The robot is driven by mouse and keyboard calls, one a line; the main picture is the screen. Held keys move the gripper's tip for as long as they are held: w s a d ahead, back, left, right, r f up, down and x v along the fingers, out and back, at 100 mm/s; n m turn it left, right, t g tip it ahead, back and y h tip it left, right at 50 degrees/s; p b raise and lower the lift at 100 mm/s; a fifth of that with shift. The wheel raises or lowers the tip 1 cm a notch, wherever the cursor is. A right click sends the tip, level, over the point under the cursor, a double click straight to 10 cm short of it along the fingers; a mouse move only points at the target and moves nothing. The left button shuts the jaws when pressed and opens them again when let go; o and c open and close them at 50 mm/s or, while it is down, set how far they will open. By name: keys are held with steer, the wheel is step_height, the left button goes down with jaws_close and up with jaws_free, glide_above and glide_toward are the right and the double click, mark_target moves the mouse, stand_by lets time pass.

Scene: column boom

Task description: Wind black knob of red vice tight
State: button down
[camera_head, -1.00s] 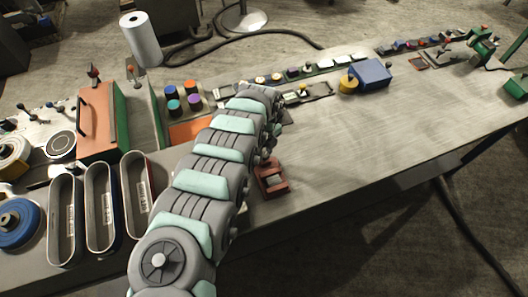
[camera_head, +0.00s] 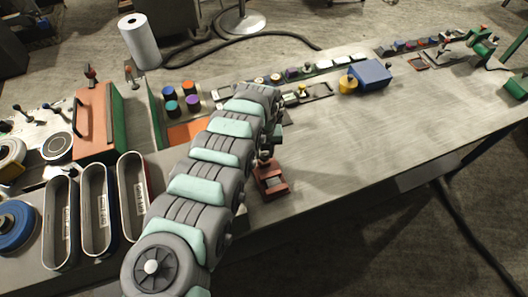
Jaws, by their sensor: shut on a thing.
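The small red vice (camera_head: 270,181) sits on the grey bench near its front edge, just right of my arm. Its upper back part is partly covered by my wrist. My gripper (camera_head: 266,152) is at the back end of the vice, mostly hidden by the arm and small in view. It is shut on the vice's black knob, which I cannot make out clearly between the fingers.
Three oval bins (camera_head: 97,222) stand left of my arm. An orange and green box (camera_head: 97,122) is behind them. A blue box (camera_head: 370,74) stands at the back. The bench right of the vice is clear.

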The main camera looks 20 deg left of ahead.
mark_target(264, 154)
stand_by(0.4)
steer(key=c, duration=1)
jaws_free()
steer(key=shift+c, duration=0.2)
steer(key=shift+r, duration=0.1)
step_height(264, 154, up, 11)
steer(key=shift+f, duration=0.2)
